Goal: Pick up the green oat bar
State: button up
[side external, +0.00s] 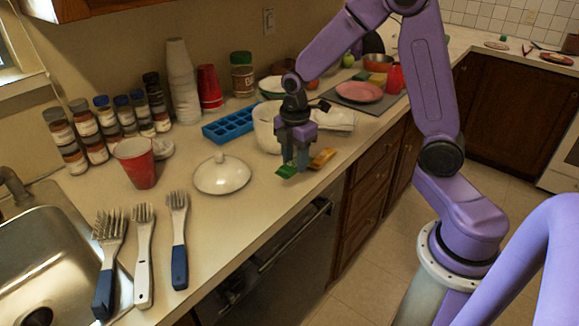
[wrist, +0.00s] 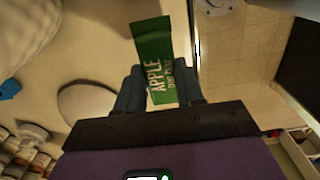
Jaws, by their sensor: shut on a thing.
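The green oat bar (side external: 287,171) is a small flat green packet near the counter's front edge in the side view. In the wrist view the green oat bar (wrist: 155,62) shows white lettering that reads "APPLE" and sticks out from between the fingers. My gripper (side external: 295,165) points down and is shut on the bar; its fingers also show in the wrist view (wrist: 160,88). I cannot tell for sure whether the bar touches the counter. A yellow-orange packet (side external: 322,158) lies just right of my gripper.
A white lid (side external: 222,175) lies left of my gripper. A white pot (side external: 268,128) and a blue ice tray (side external: 230,126) stand behind it. Several brushes (side external: 143,255) lie by the sink (side external: 50,245). The counter's front edge is close by.

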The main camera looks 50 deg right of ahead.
jog(key=s+r, duration=0.7)
jog(key=s, duration=0.5)
jog(key=shift+a+r, duration=0.15)
jog(key=shift+r, duration=0.25)
jog(key=shift+s, duration=0.1)
jog(key=w+d+r, duration=0.2)
jog(key=w+r, duration=0.1)
jog(key=w, duration=0.4)
jog(key=w+d+r, duration=0.2)
jog(key=w+r, duration=0.1)
jog(key=w, duration=0.5)
jog(key=w+d+r, duration=0.2)
jog(key=w+d, duration=0.1)
jog(key=w, duration=0.4)
jog(key=w+d+r, duration=0.1)
jog(key=w+d, duration=0.5)
jog(key=d, duration=0.1)
jog(key=shift+f, duration=2.85)
